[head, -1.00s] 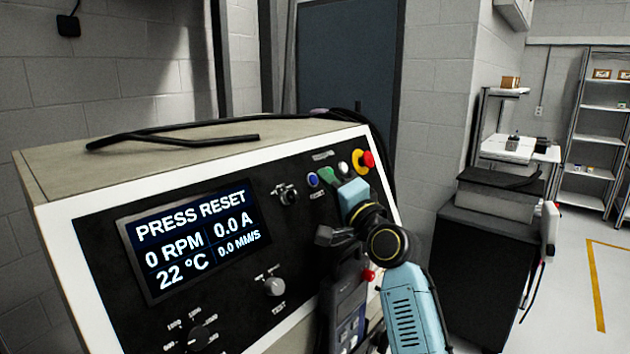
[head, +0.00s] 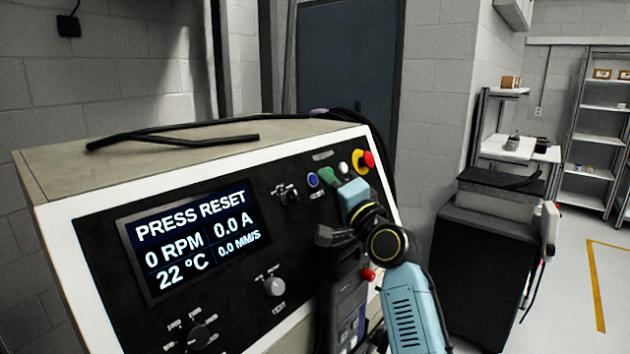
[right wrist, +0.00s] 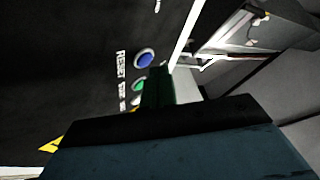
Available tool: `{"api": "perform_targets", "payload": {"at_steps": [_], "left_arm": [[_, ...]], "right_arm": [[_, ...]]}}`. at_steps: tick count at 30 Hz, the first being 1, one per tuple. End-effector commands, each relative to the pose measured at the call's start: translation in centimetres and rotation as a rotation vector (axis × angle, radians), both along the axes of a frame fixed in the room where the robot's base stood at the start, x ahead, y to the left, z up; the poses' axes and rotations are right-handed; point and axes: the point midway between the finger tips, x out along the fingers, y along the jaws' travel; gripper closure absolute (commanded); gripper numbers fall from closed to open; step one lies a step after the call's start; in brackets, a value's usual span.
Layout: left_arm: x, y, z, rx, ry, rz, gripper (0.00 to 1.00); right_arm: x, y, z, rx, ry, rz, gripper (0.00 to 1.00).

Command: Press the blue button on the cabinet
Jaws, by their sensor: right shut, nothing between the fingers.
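The blue button (head: 313,180) sits on the upper right of the cabinet's black front panel (head: 240,275). In the right wrist view the blue button (right wrist: 145,58) shows uncovered, with a RESET label beside it. My right gripper (head: 334,182) is shut and empty, close to the panel, just right of the blue button. In the right wrist view the dark green fingers (right wrist: 157,88) are beside the green button (right wrist: 138,86), below the blue button in that picture. Whether the fingers touch the panel cannot be told. My left gripper is not in view.
A white button (head: 343,167) and a red emergency knob (head: 368,159) on yellow stand close to the right. The screen (head: 195,240) reads PRESS RESET. A black cable (head: 180,135) lies on the cabinet top. A dark cart (head: 480,260) stands to the right.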

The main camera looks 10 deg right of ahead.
Motion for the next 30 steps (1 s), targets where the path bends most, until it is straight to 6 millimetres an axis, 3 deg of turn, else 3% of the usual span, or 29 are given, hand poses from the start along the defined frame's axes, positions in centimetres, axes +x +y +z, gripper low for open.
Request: {"api": "perform_targets", "payload": {"at_steps": [30], "left_arm": [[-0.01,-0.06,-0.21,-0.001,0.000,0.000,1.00]], "right_arm": [[0.67,0.53,-0.40,0.000,0.000,0.000,1.00]]}}
